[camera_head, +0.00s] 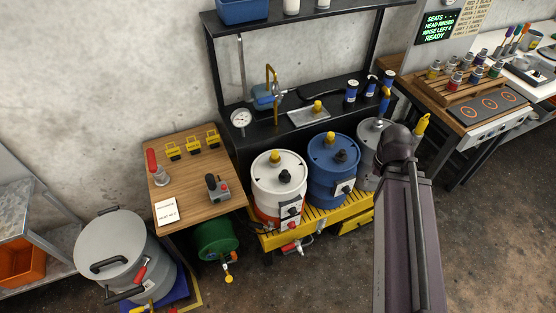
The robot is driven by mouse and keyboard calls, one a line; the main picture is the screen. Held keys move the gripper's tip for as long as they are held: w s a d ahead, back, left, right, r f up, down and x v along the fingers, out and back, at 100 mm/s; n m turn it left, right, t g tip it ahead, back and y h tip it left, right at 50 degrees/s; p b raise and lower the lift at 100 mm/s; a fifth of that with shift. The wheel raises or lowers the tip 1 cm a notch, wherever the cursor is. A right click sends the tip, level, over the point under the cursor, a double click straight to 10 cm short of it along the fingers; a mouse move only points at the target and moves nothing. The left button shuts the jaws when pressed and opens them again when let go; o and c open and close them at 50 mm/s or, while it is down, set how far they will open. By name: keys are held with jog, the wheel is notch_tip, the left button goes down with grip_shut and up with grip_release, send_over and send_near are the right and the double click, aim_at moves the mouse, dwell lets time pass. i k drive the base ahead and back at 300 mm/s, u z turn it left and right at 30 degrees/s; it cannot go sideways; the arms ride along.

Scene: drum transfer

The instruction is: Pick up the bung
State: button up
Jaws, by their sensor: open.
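A small yellow bung-like piece (318,106) sits on a flat grey tray (309,117) on the black bench. The white drum (279,190) has a yellow cap (275,158) and a black cap (285,176) on its top. The blue drum (329,180) also has a yellow cap (330,138) and a black cap (340,156). I cannot tell which of these is the bung meant. My arm rises at the right, in front of a grey drum (368,140) and partly hiding it. My gripper's fingers do not show.
The drums stand on a yellow slatted pallet (268,240). A wooden table (190,190) with yellow clips and a grey device (217,187) is to the left. A large grey lidded drum (112,250) stands at lower left. Floor at lower middle is clear.

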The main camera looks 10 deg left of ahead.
aim_at(275, 158)
jog(key=z, duration=0.15)
jog(key=k, duration=1)
jog(key=u, duration=0.65)
jog(key=i, duration=1)
jog(key=u, duration=0.1)
